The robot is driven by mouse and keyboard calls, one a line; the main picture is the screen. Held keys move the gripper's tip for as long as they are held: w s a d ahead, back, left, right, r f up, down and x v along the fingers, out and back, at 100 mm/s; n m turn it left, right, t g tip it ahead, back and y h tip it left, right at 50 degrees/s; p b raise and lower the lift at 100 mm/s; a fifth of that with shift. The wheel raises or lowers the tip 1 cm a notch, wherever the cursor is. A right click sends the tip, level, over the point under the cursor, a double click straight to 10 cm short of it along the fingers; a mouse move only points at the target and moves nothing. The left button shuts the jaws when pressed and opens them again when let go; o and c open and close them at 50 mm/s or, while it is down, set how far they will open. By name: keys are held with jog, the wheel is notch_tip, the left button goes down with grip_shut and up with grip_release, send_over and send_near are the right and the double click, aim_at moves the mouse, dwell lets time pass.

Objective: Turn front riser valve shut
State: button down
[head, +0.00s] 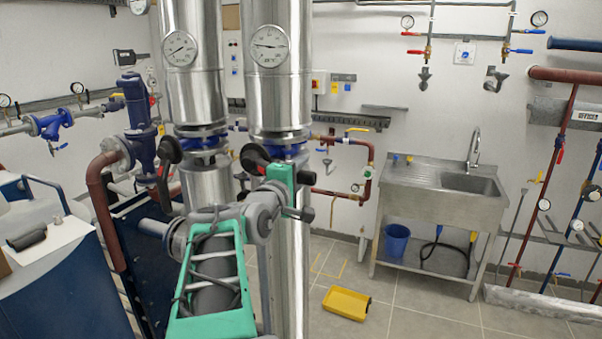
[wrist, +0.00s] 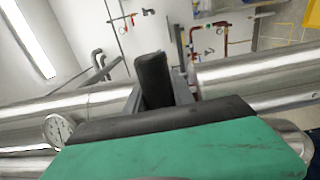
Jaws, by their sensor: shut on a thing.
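The front riser (head: 284,90) is a thick silver pipe with a round dial. A blue valve (head: 285,151) sits below its clad upper section. Its black lever handle (head: 253,157) sticks out to the left, with a bit of red near its base. My gripper (head: 268,168) is at this handle, with its green body covering part of the valve. In the wrist view, the black handle (wrist: 152,80) stands between the two grey fingers of my gripper (wrist: 158,95), which is shut on it. The valve stem is hidden there.
A second silver riser (head: 192,40) with a similar black handle (head: 170,150) stands close on the left. Blue plate exchanger equipment (head: 150,270) is at the lower left. A steel sink (head: 440,185) and a yellow tray (head: 346,303) lie to the right, with open tiled floor between.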

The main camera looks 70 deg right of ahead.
jog(key=shift+r, duration=0.4)
jog(key=c, duration=1.5)
grip_release()
jog(key=o, duration=0.4)
jog(key=shift+w+f, duration=0.1)
jog(key=shift+f, duration=0.1)
jog(key=a+b, duration=0.3)
jog(key=a, duration=0.5)
jog(key=shift+d, duration=0.1)
